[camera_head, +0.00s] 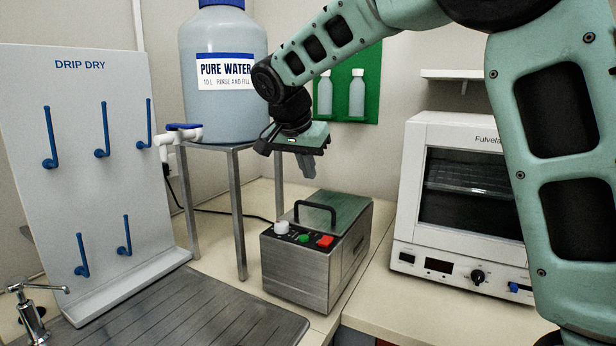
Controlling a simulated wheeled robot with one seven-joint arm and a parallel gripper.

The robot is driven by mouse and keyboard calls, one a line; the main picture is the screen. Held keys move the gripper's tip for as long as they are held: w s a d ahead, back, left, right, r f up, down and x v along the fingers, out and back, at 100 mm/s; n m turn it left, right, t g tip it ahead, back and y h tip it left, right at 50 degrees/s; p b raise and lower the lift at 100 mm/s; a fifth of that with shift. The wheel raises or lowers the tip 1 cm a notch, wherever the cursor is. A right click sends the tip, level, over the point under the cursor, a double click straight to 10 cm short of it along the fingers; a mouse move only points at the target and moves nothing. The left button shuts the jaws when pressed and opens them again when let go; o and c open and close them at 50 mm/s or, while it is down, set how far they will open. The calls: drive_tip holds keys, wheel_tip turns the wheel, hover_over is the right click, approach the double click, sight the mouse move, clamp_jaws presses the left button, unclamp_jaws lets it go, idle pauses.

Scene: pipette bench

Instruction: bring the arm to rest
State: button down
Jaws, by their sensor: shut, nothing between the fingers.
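My gripper (310,166) hangs at the end of my green arm (330,38), pointing down. Its fingers are closed together with nothing between them. It is in the air above the metal box with a black handle (316,252) and in front of the water tank's right side. The arm comes in from the upper right, bends at the top and reaches left. A gap shows between the fingertips and the box's handle.
A pure water tank (222,110) stands on a metal stand (237,200). A drip-dry board (80,130) with blue hooks is at left, beside a ridged drainer (190,315) and a tap (28,310). A white oven (460,190) is at right. A green bottle board (350,112) hangs behind.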

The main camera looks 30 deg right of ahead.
drive_tip(key=v, duration=0.7)
drive_tip(key=shift+s+a+b, duration=0.2)
drive_tip(key=shift+a+b, duration=0.05)
drive_tip(key=shift+b, duration=0.05)
